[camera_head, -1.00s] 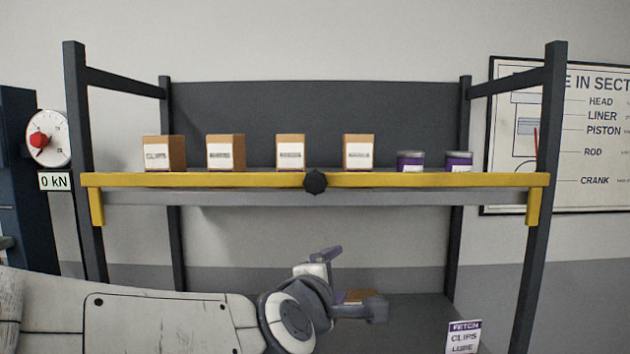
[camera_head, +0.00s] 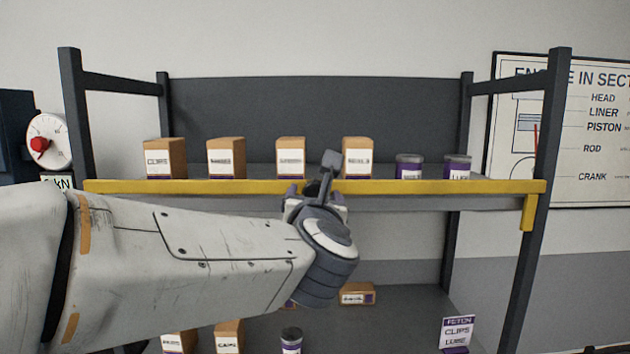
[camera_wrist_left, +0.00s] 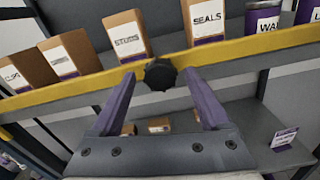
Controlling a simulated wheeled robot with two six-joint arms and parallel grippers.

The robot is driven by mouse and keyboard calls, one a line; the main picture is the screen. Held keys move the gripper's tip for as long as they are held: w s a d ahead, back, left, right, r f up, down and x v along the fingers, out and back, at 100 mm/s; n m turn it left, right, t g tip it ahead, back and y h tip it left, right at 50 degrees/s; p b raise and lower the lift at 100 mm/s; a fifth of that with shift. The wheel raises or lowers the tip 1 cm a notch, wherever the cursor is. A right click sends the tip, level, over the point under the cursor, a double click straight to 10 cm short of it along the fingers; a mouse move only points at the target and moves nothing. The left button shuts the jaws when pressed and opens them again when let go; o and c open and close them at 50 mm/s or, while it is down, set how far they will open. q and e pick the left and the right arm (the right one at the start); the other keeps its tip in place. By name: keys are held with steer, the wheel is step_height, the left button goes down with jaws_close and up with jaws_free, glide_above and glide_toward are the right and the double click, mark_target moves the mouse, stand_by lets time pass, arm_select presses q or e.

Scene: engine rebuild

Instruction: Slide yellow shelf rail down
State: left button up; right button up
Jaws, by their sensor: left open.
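The yellow shelf rail (camera_head: 420,187) runs across the front of the upper shelf, in front of the boxes and cans. Its dark round knob (camera_wrist_left: 160,74) shows in the left wrist view at the middle of the rail. In the head view my arm and gripper mostly cover the knob. My left gripper (camera_head: 316,190) is at the middle of the rail, and its purple fingers (camera_wrist_left: 160,100) are spread apart. The knob lies ahead, between the fingertips, and nothing is gripped. My right gripper is in neither view.
Several cardboard boxes (camera_head: 226,158) and two purple cans (camera_head: 409,167) stand behind the rail. Dark posts (camera_head: 535,200) frame the shelf. More boxes and a can (camera_head: 291,341) are on the lower shelf, beside a sign (camera_head: 457,333).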

arm_select(q)
steer(key=shift+w, duration=0.95)
jaws_close()
steer(key=shift+f, duration=0.1)
stand_by(0.7)
